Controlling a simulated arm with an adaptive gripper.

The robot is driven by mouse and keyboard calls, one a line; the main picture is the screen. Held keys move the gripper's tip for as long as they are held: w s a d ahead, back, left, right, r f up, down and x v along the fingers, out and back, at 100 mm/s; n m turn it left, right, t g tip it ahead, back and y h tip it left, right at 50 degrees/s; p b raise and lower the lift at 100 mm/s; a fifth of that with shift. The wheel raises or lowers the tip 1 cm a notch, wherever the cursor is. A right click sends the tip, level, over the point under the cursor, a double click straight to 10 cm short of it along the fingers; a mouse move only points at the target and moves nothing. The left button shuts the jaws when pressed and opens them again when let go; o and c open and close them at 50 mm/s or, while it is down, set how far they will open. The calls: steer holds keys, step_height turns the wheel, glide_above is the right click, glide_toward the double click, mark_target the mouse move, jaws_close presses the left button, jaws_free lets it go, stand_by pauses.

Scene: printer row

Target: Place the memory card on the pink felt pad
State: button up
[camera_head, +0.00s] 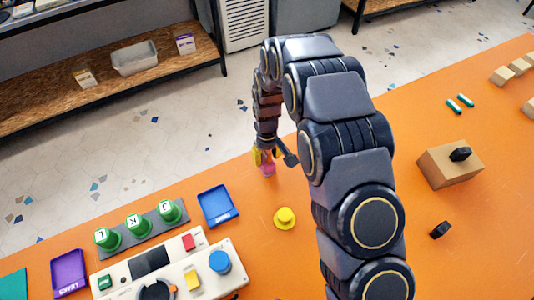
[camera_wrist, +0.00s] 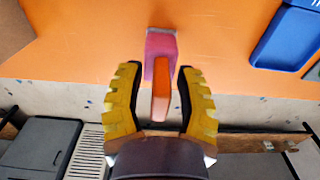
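My gripper (camera_head: 262,158) is low over the far edge of the orange table. In the wrist view its two yellow fingers (camera_wrist: 160,70) stand apart, with a gap on both sides of a small upright orange-red piece (camera_wrist: 160,104). This piece may be the memory card; I cannot tell for sure. A pink thing (camera_wrist: 162,45), likely the pink felt pad, lies just beyond it, and the orange-red piece seems to touch or overlap it. In the head view the pink thing (camera_head: 268,169) shows at the fingertips, and the orange-red piece cannot be made out.
A blue tray (camera_head: 217,205) and a yellow knob (camera_head: 285,218) are near my gripper. Green stamps (camera_head: 137,225) and a control panel (camera_head: 165,275) stand at the left. A cardboard box (camera_head: 450,165) and a small black piece (camera_head: 440,230) are at the right.

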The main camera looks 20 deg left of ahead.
steer(key=shift+r, duration=0.15)
step_height(320, 180, up, 11)
steer(key=shift+r, duration=0.55)
steer(key=shift+d+r, duration=0.1)
steer(key=shift+d, duration=0.05)
steer(key=s+d+r+m, duration=0.2)
steer(key=s+d+r, duration=0.25)
steer(key=d, duration=0.25)
steer(key=s+d+r+m, duration=0.2)
steer(key=s+d+r, duration=0.1)
steer(key=d+r, duration=0.25)
steer(key=s+d+r+m, duration=0.1)
steer(key=s+d+m, duration=0.1)
steer(key=s+d, duration=0.3)
steer(key=s+d+r+m+g, duration=0.1)
steer(key=s+d, duration=0.4)
steer(key=s, duration=0.8)
steer(key=shift+s+d+r+m+g, duration=0.25)
steer(key=shift+r+m, duration=0.25)
steer(key=shift+m, duration=0.5)
